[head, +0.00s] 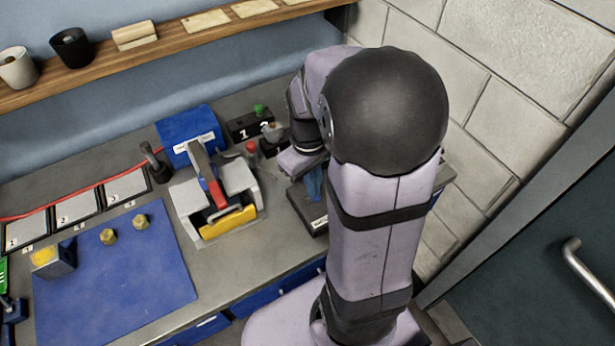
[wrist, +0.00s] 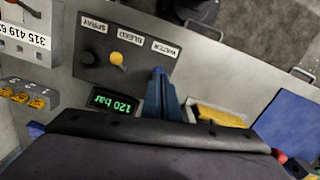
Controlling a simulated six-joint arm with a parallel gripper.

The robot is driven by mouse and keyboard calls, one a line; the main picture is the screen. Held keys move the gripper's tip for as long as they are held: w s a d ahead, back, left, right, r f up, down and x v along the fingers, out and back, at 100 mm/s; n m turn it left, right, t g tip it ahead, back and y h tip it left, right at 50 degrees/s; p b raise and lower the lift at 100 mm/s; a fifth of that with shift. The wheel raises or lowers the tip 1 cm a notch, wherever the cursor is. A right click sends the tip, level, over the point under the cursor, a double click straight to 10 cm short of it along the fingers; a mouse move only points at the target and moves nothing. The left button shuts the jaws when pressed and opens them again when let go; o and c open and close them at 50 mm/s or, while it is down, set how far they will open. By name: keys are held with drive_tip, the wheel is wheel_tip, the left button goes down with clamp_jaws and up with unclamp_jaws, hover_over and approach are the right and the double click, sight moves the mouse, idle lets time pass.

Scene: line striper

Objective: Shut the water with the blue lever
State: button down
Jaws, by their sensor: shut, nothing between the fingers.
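My gripper shows in the wrist view with its narrow blue fingers (wrist: 160,92) shut, pointing down over the control panel. In the head view the blue fingertips (head: 313,184) hang over the same panel (head: 307,212). The panel (wrist: 88,88) carries upside-down labels SPRAY, BLEED and WATER (wrist: 166,49). The fingers cover the area beneath the WATER label. I cannot make out the blue lever apart from the fingers, nor whether they touch it. A black knob (wrist: 88,58) and a yellow knob (wrist: 117,59) stand beside them. A green display (wrist: 114,103) reads 120 bar.
In the head view a blue and grey machine (head: 186,135) with a red-handled lever (head: 215,190) and a yellow front stands left of the panel. A blue mat (head: 110,275) lies farther left. A block wall (head: 430,45) closes the right side. A wooden shelf (head: 165,49) runs above.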

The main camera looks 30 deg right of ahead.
drive_tip(key=shift+w+a+f, duration=0.1)
drive_tip(key=shift+f, duration=0.3)
wheel_tip(320, 180, up, 12)
drive_tip(key=s+a+p, duration=0.1)
drive_tip(key=shift+s, duration=0.4)
idle(0.6)
drive_tip(key=shift+r, duration=0.15)
